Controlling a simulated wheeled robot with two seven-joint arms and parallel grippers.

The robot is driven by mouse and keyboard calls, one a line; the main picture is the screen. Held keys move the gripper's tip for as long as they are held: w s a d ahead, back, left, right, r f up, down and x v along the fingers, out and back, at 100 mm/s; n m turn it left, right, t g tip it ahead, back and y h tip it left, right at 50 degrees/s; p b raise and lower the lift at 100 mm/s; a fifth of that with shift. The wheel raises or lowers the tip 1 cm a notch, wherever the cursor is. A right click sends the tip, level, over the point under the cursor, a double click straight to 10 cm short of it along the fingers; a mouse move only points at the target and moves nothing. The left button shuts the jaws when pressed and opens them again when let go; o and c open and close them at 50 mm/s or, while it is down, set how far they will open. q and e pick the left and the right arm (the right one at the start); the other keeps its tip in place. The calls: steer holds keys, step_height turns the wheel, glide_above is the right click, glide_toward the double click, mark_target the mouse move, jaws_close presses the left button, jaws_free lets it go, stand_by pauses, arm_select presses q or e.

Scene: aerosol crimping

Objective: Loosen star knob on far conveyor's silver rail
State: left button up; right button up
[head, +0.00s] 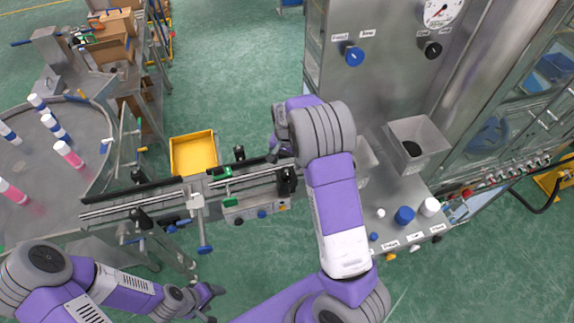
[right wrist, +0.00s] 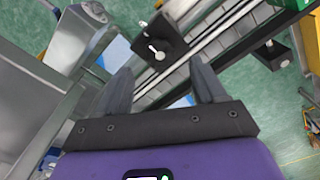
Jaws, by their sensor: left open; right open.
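The conveyor's silver rails (head: 160,204) run across the middle of the head view. Small black knobs stand along them, one on the far side (head: 239,152) and one near my right arm (head: 287,182). My right gripper (head: 279,151) is above the conveyor's right end, partly hidden by its own wrist. In the right wrist view its open, empty fingers (right wrist: 160,68) point toward a black block with a silver screw (right wrist: 158,42) beside a silver rail (right wrist: 217,47). I cannot tell which part is the star knob. My left gripper (head: 211,303) is open and empty at the bottom, apart from the conveyor.
A yellow bin (head: 193,153) is behind the conveyor. A round table (head: 75,165) with several bottles stands at left. The steel machine (head: 385,85) with a hopper (head: 417,145) stands at right. A second black knob (right wrist: 272,54) shows in the right wrist view.

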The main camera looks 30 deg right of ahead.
mark_target(286, 170)
steer(key=shift+f, duration=2.15)
steer(key=c, duration=1.1)
steer(key=shift+o, duration=0.2)
